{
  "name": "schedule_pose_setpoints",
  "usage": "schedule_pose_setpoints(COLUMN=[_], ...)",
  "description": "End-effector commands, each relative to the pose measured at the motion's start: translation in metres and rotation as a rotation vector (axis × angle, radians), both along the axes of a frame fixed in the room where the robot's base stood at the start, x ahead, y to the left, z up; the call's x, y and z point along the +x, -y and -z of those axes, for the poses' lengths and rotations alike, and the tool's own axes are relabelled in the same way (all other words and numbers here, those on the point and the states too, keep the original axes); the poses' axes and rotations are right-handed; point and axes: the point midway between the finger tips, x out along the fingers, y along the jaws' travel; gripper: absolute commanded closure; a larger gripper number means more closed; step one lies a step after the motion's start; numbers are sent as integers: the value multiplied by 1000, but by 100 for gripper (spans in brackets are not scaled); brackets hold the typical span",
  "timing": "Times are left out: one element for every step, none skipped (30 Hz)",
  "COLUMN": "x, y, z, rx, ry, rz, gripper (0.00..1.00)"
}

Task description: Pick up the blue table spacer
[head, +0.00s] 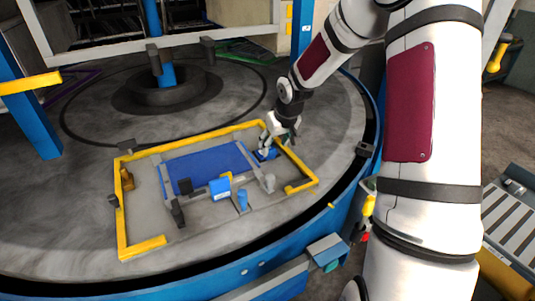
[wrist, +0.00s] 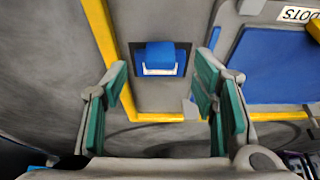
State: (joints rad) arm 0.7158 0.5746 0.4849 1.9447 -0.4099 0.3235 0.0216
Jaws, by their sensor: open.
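A small blue block, seemingly the blue table spacer (wrist: 160,55), lies near a corner of the yellow border in the wrist view, with a dark and white edge around it. In the head view this blue piece (head: 266,155) is partly hidden by my gripper (head: 267,143). My gripper (wrist: 161,70), with green finger pads, is open in the wrist view. The block shows between and just beyond its fingertips, touching neither. The height gap between fingers and block cannot be told.
A flat blue plate (head: 210,166) lies inside the yellow frame (head: 136,246), close to the gripper. Another blue block (head: 219,187) and a blue peg (head: 242,199) stand at the plate's front. Open grey table surface lies to the left.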

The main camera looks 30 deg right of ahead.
Motion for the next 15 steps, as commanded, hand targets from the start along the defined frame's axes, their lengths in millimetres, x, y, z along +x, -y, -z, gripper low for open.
schedule_pose_setpoints(x=[3, 6, 9, 11, 13, 15, 17, 18, 20, 20, 21, 21, 21, 21, 21], y=[-1, -1, -1, -1, -1, -1, -1, -1, -1, -1, 0, 0, 0, 0, 0], z=[7, 11, 16, 20, 24, 29, 32, 35, 37, 39, 40, 41, 41, 41, 41], rx=[1, 3, 2, 2, 3, 1, 1, 1, 2, 1, 1, 0, 0, 0, 0], ry=[-2, -2, -1, -2, -3, -3, -3, -2, 0, 0, 0, 0, 0, 0, 0], rz=[-2, -1, -3, -2, -1, -2, -2, -2, -1, 0, 0, 0, 0, 0, 0], gripper=[47, 47, 47, 47, 47, 47, 47, 47, 47, 47, 47, 47, 47, 47, 47])
